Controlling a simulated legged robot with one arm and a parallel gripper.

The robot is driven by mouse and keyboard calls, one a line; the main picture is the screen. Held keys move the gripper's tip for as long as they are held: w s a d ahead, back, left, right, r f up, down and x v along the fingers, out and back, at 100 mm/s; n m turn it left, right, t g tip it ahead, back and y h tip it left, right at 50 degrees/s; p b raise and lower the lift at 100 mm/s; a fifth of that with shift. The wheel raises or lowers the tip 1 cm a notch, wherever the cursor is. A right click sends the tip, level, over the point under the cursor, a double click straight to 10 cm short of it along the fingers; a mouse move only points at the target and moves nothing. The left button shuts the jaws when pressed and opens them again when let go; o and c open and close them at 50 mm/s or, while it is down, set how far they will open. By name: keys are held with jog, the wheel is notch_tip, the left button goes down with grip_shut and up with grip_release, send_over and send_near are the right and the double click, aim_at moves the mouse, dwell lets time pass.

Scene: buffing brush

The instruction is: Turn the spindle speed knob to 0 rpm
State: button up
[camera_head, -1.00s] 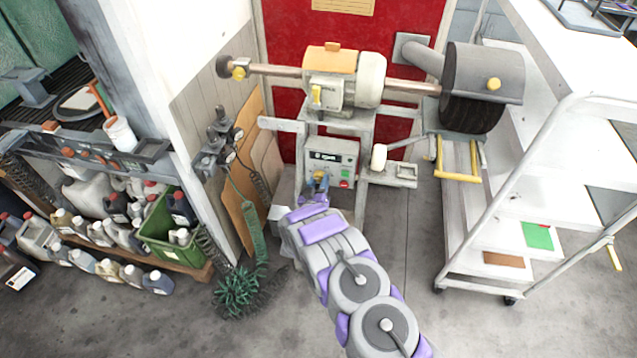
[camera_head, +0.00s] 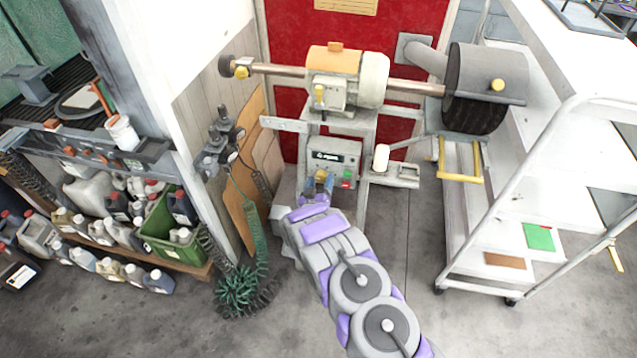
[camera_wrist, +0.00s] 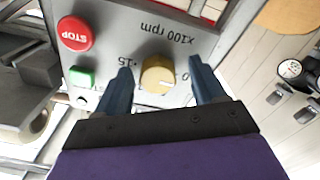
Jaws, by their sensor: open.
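The spindle speed knob (camera_wrist: 158,74) is a round tan knob with a pale pointer line on the grey control panel (camera_wrist: 120,22). In the wrist view the panel appears upside down, with "x100 rpm", "15" and "0" printed around the knob. The pointer line lies toward the side of the "0" mark. My gripper (camera_wrist: 160,80) is open, with one blue finger on each side of the knob; I cannot tell if either touches it. In the head view my gripper (camera_head: 318,184) is in front of the control box (camera_head: 335,158) and hides the knob.
A red STOP button (camera_wrist: 74,33) and a green button (camera_wrist: 82,77) sit beside the knob. The buffing machine's motor (camera_head: 345,78) and black brush wheel (camera_head: 482,90) are above the box. A white cart (camera_head: 520,200) stands right, bottles and hoses left.

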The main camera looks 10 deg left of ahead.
jog(key=s+p, duration=0.2)
jog(key=s, duration=1.5)
jog(key=shift+s+a, duration=0.2)
jog(key=shift+a, duration=0.15)
jog(key=shift+f, duration=0.1)
jog(key=w+d+r+m+g+y, duration=0.15)
jog(key=w+r+m+g, duration=0.25)
jog(key=w+r+g, duration=0.4)
jog(key=s+d+r+g+y, duration=0.1)
jog(key=s+d+r, duration=0.25)
jog(key=r, duration=0.25)
jog(key=s+d+r+g, duration=0.2)
jog(key=s+d+r, duration=0.1)
jog(key=s+r, duration=0.15)
jog(key=s+d+r+g, duration=0.3)
jog(key=s+d+r, duration=0.2)
jog(key=s, duration=0.7)
jog(key=s+d+r+g+h+b, duration=0.1)
jog(key=s+d+r+g, duration=0.2)
jog(key=s+d, duration=0.5)
jog(key=s+d+r+m+g+h, duration=0.1)
jog(key=s+d+r, duration=0.5)
jog(key=s, duration=1.2)
jog(key=shift+s+d+r+g, duration=0.15)
jog(key=shift+d+r+g, duration=0.2)
jog(key=shift+d+g, duration=0.55)
